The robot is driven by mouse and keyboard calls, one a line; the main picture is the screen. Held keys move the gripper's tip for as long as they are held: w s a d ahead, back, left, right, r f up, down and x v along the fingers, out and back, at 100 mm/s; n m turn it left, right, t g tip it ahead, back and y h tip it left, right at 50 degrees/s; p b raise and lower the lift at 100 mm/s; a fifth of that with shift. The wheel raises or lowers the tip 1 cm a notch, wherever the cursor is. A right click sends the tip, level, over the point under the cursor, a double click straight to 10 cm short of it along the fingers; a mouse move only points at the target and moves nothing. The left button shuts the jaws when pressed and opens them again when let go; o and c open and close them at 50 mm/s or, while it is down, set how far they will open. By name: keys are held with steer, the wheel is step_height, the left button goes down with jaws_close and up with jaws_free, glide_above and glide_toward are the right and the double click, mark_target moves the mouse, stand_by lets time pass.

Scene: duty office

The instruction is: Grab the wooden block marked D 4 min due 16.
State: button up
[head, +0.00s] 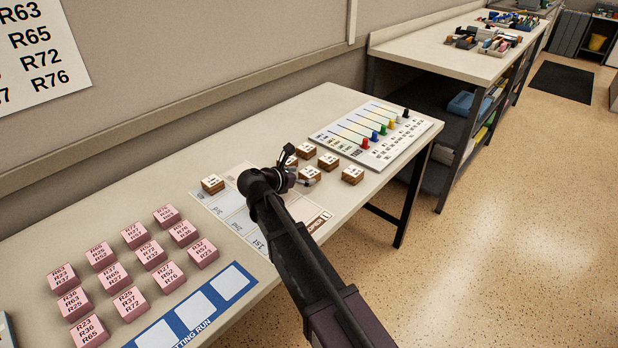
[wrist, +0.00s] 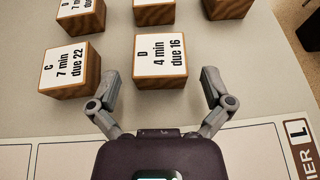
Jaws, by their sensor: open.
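The wooden block marked D 4 min due 16 (wrist: 160,60) sits on the table in the wrist view, white label up, with brown wooden sides. My gripper (wrist: 161,76) is open, with one finger on each side of the block's near part; I cannot tell whether either finger touches it. In the head view the block (head: 310,173) appears beside my gripper (head: 298,168), partly covered by a finger. The block marked C 7 min due 22 (wrist: 70,73) stands just left of it, close to my left finger.
More wooden blocks stand in a row behind, including one directly beyond (wrist: 154,12) and one at the right (wrist: 227,8). A lone block (head: 212,184) is left of my gripper. A slider board (head: 375,135) lies behind. Pink blocks (head: 135,235) fill the table's left.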

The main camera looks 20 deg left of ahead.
mark_target(311, 171)
steer(key=shift+b+x, duration=0.55)
steer(key=shift+x, duration=1.25)
steer(key=c, duration=1.1)
steer(key=shift+r, duration=0.15)
step_height(311, 171, up, 4)
steer(key=p, duration=0.4)
steer(key=s+d, duration=0.1)
steer(key=s, duration=0.4)
steer(key=s+d, duration=0.1)
steer(key=s, duration=0.4)
steer(key=s+d+p, duration=0.1)
steer(key=s, duration=0.4)
steer(key=shift+s+d+r, duration=0.2)
steer(key=shift+s+r, duration=0.15)
